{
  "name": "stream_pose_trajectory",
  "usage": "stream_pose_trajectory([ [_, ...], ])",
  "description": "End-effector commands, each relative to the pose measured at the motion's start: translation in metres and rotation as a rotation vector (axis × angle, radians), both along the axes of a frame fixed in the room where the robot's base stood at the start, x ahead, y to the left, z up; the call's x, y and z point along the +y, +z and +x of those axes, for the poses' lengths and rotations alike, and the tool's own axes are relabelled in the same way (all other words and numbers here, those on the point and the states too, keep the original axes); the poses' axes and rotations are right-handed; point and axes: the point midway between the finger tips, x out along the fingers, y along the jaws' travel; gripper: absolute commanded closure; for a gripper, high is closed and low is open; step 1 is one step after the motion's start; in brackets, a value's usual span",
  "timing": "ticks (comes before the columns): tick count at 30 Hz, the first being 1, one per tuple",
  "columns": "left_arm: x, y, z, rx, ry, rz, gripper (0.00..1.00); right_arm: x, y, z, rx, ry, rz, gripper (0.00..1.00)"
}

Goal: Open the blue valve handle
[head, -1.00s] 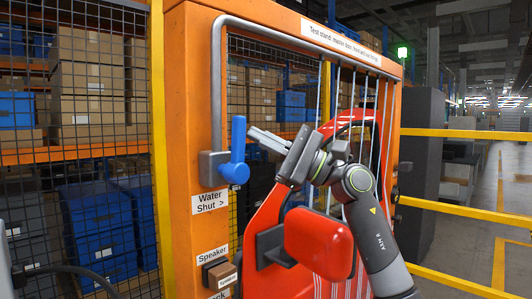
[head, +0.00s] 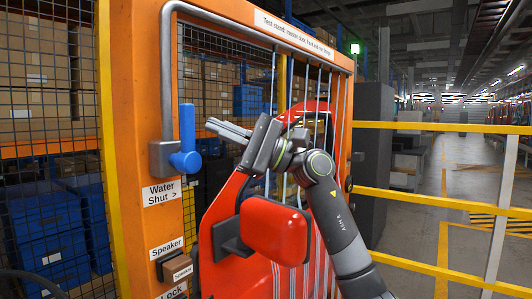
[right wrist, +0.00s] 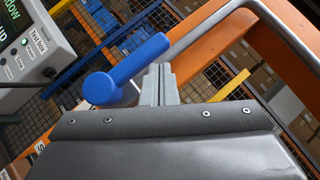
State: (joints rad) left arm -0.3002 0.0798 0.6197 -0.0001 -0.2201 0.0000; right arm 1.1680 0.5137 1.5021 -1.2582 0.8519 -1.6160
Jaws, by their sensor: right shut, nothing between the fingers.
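The blue valve handle (head: 187,130) points straight up from its round blue hub on a grey valve body (head: 160,158). A label reading "Water Shut >" (head: 163,193) is below it on the orange post. My right gripper (head: 210,124) is shut and empty, a little to the right of the handle in the head view, with a gap between them. In the right wrist view the blue handle (right wrist: 138,60) lies just left of the shut fingertips (right wrist: 160,70); whether they touch there is unclear. My left gripper is not in view.
A red door (head: 215,225) with a red mirror (head: 275,230) hangs in the orange stand (head: 138,60), behind my right arm. A speaker box (head: 177,267) sits low on the post. Yellow rails (head: 440,202) and open floor are on the right.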

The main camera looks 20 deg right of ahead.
Motion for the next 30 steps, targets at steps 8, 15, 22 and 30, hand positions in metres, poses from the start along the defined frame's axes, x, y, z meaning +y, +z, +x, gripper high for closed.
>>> stream_pose_trajectory([
  [8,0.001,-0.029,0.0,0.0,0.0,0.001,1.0,-0.058,-0.033,-0.016,0.002,-0.007,-0.003,1.0],
  [15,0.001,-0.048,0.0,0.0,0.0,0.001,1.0,-0.104,-0.055,-0.03,0.003,-0.007,-0.003,1.0],
  [22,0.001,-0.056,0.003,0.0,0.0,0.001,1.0,-0.129,-0.064,-0.038,0.003,-0.004,0.0,1.0],
  [30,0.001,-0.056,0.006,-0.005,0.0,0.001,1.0,-0.134,-0.064,-0.04,0.002,-0.002,0.001,1.0],
])
